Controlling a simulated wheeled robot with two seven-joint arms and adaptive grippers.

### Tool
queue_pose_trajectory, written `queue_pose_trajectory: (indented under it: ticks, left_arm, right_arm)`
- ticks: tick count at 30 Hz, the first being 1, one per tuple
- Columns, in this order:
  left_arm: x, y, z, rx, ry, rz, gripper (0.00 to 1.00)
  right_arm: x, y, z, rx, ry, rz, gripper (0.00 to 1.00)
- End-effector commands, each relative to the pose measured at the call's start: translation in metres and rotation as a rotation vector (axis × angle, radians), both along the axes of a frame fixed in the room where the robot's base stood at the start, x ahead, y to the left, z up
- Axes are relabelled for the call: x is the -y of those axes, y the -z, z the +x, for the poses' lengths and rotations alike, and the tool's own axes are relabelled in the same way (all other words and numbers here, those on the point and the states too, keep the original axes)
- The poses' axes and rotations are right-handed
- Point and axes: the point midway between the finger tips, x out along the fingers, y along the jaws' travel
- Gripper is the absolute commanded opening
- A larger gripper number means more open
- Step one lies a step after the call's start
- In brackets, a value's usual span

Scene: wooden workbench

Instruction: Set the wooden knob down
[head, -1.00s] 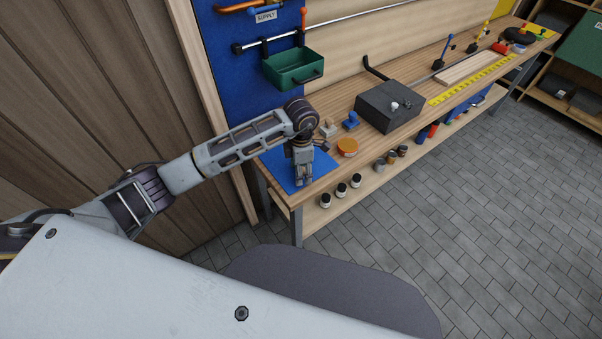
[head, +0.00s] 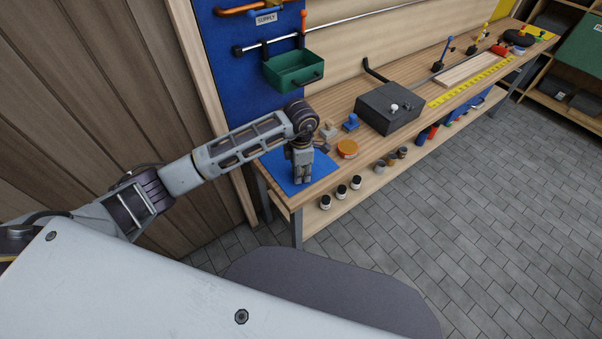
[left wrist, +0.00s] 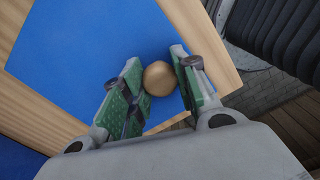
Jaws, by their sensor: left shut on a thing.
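The wooden knob (left wrist: 159,78) is a round, tan ball between the two green-padded fingers of my left gripper (left wrist: 160,85) in the left wrist view. The gripper is shut on it, over the blue mat (left wrist: 85,50). In the head view my left gripper (head: 302,178) points down at the blue mat (head: 275,172) on the near left end of the workbench. The knob is hidden there by the gripper. Whether the knob touches the mat I cannot tell. My right gripper is not in view.
A green bin (head: 293,70) hangs on the blue board behind. The bench's front edge is close to the gripper.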

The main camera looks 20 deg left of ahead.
Motion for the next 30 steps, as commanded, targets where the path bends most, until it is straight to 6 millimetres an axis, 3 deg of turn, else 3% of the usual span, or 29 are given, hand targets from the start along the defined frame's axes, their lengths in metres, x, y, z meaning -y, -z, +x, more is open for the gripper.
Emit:
queue_pose_trajectory:
  ticks: [8,17,30]
  left_arm:
    - [0.0,-0.005,0.0,0.0,0.0,0.0,0.15]
    - [0.0,-0.026,0.0,0.001,0.0,0.0,0.15]
    - [0.0,-0.077,0.001,0.001,0.0,0.0,0.15]
  right_arm:
    - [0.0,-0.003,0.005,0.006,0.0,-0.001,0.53]
    - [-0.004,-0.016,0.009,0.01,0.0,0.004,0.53]
    - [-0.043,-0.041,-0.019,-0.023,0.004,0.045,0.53]
